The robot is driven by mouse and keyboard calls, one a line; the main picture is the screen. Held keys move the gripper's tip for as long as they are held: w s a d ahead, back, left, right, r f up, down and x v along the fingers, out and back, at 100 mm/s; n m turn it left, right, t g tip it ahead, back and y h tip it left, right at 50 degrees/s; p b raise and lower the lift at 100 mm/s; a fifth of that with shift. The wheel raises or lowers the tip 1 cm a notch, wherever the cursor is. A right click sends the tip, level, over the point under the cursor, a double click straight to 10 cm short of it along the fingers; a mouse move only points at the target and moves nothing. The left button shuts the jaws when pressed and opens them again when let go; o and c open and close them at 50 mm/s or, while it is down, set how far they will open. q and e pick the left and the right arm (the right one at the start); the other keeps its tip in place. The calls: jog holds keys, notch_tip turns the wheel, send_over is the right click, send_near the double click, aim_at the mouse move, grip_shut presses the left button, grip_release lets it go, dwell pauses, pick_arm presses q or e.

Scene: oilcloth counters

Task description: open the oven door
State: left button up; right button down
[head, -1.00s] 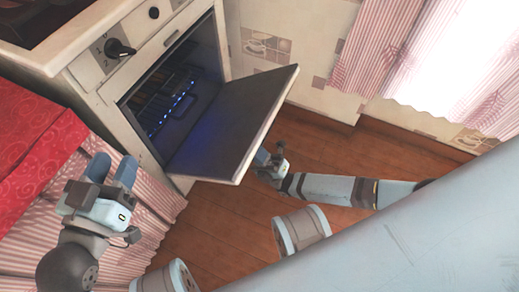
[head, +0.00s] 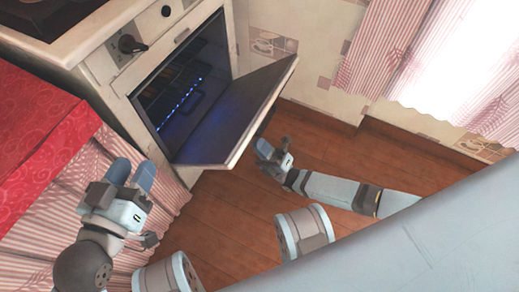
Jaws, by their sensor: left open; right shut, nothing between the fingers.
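The white oven (head: 112,79) stands at the upper left. Its door (head: 238,112) hangs partly open, tilted out and down toward the right. The dark cavity (head: 183,92) shows a rack and a row of small blue lights. My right gripper (head: 264,150) is shut and empty, just below the door's lower right edge; I cannot tell whether it touches the door. My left gripper (head: 132,174) is open and empty, in front of the red-covered counter, left of the door.
A red oilcloth counter (head: 40,130) with a striped pink skirt stands at the left. The wooden floor (head: 330,150) is free in the middle. A tiled wall (head: 300,40) and a pink curtain (head: 385,50) are at the back right.

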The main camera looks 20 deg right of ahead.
pick_arm(q)
jog(key=shift+s+a+r+p, duration=0.1)
jog(key=shift+s+r+p, duration=0.1)
jog(key=shift+r+p, duration=0.25)
pick_arm(e)
jog(key=v, duration=1.1)
pick_arm(q)
jog(key=shift+f, duration=0.1)
pick_arm(e)
jog(key=shift+s, duration=0.15)
